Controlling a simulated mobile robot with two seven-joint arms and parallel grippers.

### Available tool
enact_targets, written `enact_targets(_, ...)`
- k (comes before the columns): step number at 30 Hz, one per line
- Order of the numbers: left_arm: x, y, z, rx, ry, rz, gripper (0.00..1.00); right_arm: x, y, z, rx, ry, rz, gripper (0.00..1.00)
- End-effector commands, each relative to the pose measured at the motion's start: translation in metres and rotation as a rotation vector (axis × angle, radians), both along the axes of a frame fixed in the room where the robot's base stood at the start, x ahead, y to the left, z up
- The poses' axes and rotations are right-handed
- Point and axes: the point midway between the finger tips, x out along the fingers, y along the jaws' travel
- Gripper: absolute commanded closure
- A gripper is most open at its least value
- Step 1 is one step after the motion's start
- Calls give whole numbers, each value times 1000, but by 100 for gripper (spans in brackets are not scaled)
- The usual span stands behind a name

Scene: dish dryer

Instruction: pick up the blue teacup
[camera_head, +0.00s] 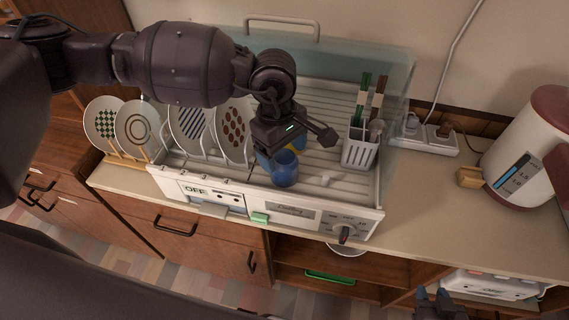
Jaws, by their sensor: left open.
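The blue teacup (285,171) stands at the front of the dish dryer's rack (320,186), right of the plates. My left gripper (291,147) is open, just above and behind the cup, and partly hides it. One dark finger reaches out to the right; the other is hard to make out. I cannot tell whether the gripper touches the cup.
Patterned plates (190,130) stand in the rack to the left. A white utensil holder (359,149) stands to the right of the cup. A clear cover (395,90) rises behind. A white kettle (530,150) is far right; the counter (430,215) before it is clear.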

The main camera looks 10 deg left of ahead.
Motion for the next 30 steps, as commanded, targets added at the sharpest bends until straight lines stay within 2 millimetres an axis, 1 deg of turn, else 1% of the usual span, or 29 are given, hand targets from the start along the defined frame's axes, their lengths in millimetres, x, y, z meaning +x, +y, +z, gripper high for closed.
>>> enact_targets(9, 0, -3, -40, 0, 1, 1, 23, 9, 1, 10, 0, -22, 5, 64)
enact_targets(12, 0, -4, -45, 1, 1, 1, 23, 9, 2, 11, 0, -24, 5, 64)
enact_targets(17, 0, -4, -45, 0, 0, 1, 23, 8, 1, 11, 0, -22, 5, 64)
enact_targets(20, 0, -4, -45, 0, 0, 1, 37, 6, 1, 9, 0, -18, 3, 64)
enact_targets(25, 0, -3, -45, 0, 0, 1, 63, 1, 0, 7, 0, -8, 1, 64)
enact_targets(30, 1, -4, -44, -1, 0, 1, 64, -1, 0, 5, 0, -2, -1, 64)
